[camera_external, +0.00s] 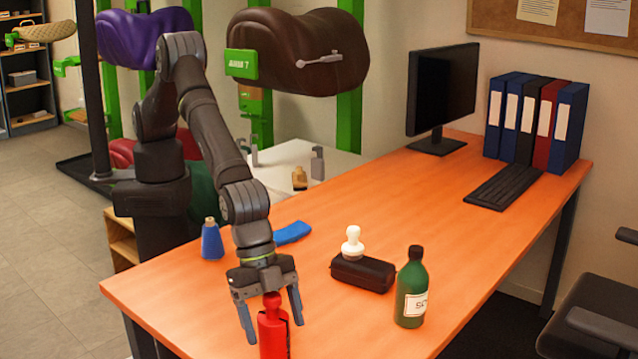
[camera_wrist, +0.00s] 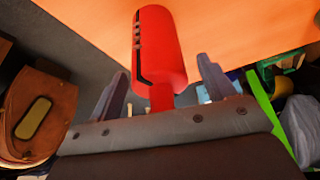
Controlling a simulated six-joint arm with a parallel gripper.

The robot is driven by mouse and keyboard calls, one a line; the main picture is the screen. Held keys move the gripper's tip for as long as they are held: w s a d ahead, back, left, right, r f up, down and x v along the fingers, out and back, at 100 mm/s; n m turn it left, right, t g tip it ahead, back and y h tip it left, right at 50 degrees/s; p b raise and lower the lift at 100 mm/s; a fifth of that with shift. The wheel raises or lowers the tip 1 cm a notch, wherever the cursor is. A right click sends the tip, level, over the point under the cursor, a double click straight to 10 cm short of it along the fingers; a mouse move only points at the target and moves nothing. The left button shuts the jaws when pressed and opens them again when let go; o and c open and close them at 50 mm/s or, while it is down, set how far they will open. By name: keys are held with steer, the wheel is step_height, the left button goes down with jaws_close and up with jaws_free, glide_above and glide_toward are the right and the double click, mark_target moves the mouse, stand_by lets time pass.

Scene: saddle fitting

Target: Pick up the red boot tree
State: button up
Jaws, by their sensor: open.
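The red boot tree (camera_external: 273,333) stands upright near the front left part of the orange table. It is a red cylinder with a narrower neck and knob on top and a dark mark on its side. My gripper (camera_external: 270,322) is open, with one finger on each side of its upper part. In the wrist view the red boot tree (camera_wrist: 160,50) lies between the two spread fingers of my gripper (camera_wrist: 160,85), with visible gaps on both sides. Its bottom is cut off in the external view.
A black case (camera_external: 362,274), a white stamp-like object (camera_external: 352,244) and a green bottle (camera_external: 411,290) stand to the right. The orange table (camera_external: 450,220) is clear towards the keyboard (camera_external: 503,186).

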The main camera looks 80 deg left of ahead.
steer(key=shift+c, duration=0.3)
steer(key=c, duration=1.1)
steer(key=shift+r, duration=0.1)
